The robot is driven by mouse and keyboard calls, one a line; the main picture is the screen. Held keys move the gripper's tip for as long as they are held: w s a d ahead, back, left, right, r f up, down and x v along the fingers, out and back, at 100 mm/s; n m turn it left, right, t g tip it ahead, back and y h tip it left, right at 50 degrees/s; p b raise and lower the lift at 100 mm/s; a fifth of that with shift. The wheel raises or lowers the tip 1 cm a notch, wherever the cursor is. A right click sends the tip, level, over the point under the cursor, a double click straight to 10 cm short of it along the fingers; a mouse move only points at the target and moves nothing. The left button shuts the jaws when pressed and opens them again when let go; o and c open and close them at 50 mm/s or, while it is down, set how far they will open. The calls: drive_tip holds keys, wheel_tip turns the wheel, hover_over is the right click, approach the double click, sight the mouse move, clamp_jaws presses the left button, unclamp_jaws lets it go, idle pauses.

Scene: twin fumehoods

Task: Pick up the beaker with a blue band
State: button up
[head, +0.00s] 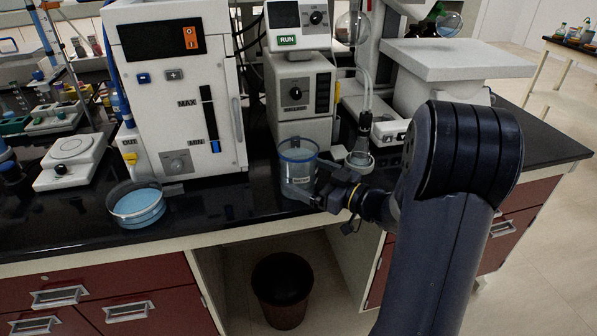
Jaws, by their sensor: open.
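The clear beaker with a blue band (297,154) around its rim stands upright on the black bench top, near the front edge, in front of a white instrument. My gripper (306,178) reaches in from the right at the beaker's height. Its jaws are open. One finger shows in front of the beaker's lower right wall, and the other is on its right side, partly hidden. I cannot tell whether either finger touches the glass.
A wide dish of blue liquid (138,205) sits left on the bench (222,203). A tall white unit (180,100) and a pump-like instrument (302,95) stand behind. A flask (360,158) with tubing is close right of the beaker. A bin (282,290) is below.

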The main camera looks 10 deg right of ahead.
drive_tip(key=x, duration=0.3)
drive_tip(key=shift+w+a+r, duration=0.1)
drive_tip(key=shift+w+a, duration=0.1)
drive_tip(key=shift+w, duration=0.05)
drive_tip(key=shift+c, duration=0.6)
drive_tip(key=shift+r, duration=0.1)
drive_tip(key=c, duration=1.3)
